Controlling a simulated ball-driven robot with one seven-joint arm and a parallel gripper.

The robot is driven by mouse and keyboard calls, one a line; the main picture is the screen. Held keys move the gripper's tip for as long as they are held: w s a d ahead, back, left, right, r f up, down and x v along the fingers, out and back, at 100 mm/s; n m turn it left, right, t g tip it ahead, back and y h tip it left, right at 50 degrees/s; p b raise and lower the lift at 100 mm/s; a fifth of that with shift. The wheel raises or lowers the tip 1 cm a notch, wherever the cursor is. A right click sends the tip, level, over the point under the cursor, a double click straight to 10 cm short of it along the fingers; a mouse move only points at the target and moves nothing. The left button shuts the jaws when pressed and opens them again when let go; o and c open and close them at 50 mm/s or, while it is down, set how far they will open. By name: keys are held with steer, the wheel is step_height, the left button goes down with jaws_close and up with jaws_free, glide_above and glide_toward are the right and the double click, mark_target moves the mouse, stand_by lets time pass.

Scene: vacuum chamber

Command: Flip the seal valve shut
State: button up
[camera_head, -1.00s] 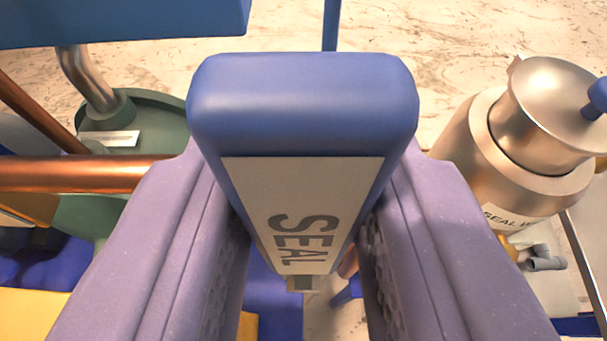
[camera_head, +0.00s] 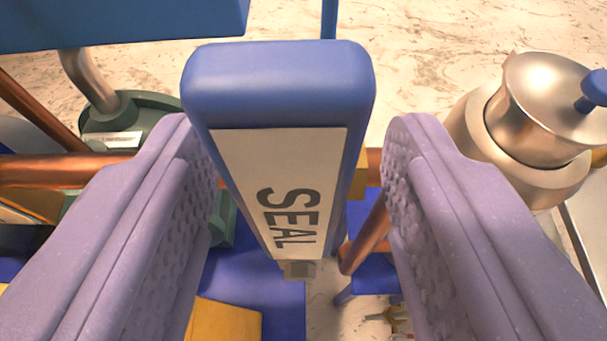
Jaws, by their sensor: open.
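The seal valve handle (camera_head: 280,85) is a blue lever with a pale label reading SEAL, in the middle of the view. It points toward the camera and up the picture, with a small metal stem at its lower end. My gripper (camera_head: 300,150) is open, with one purple finger on each side of the handle. A clear gap shows between the handle and the right finger. The left finger is closer to the handle; I cannot tell whether it touches. The valve body below is mostly hidden.
A copper pipe (camera_head: 60,171) runs across at left, near a dark green vessel (camera_head: 150,105). A metal canister (camera_head: 545,110) with a blue knob stands at right. A blue beam (camera_head: 120,20) crosses the upper left. Pale marbled floor (camera_head: 430,50) shows behind.

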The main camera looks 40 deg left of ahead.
steer(key=v, duration=0.7)
steer(key=shift+r, duration=0.1)
